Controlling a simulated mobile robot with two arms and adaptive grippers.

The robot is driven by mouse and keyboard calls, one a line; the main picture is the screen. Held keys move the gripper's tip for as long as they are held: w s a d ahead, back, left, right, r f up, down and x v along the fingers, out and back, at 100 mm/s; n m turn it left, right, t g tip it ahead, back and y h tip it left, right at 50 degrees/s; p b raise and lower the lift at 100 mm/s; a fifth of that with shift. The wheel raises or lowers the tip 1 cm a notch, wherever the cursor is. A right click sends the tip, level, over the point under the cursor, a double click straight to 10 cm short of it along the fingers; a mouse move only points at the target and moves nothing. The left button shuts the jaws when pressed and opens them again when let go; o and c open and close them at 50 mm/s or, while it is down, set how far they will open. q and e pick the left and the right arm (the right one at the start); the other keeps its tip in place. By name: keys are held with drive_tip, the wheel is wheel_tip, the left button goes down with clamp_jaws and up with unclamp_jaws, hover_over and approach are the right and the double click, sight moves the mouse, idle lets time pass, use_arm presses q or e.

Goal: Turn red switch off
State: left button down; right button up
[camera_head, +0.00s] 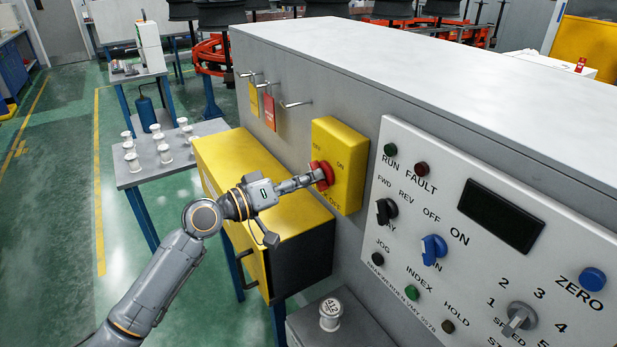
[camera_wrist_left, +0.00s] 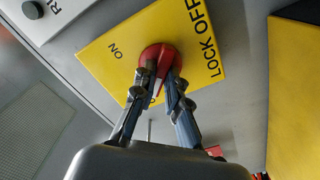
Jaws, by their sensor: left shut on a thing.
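The red switch (camera_head: 322,175) is a round red knob on a yellow plate (camera_head: 347,150) marked OFF, ON and LOCK OFF, on the side of the grey cabinet. It also shows in the left wrist view (camera_wrist_left: 158,56), with a white pointer mark partly between my fingers. My left gripper (camera_head: 312,179) reaches it from the left. In the left wrist view both fingers of the left gripper (camera_wrist_left: 163,82) are shut on the knob. The fingers hide part of the plate's lettering. My right gripper is not in view.
A control panel (camera_head: 490,215) with knobs and buttons is to the right. A yellow box (camera_head: 265,150) stands below my left arm. White spools stand on a small table (camera_head: 130,177) at left. Tags hang on hooks (camera_head: 270,112) left of the plate.

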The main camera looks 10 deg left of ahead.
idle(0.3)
use_arm(q)
drive_tip(key=c, duration=1.4)
unclamp_jaws()
drive_tip(key=shift+o, duration=0.2)
drive_tip(key=v, duration=1.2)
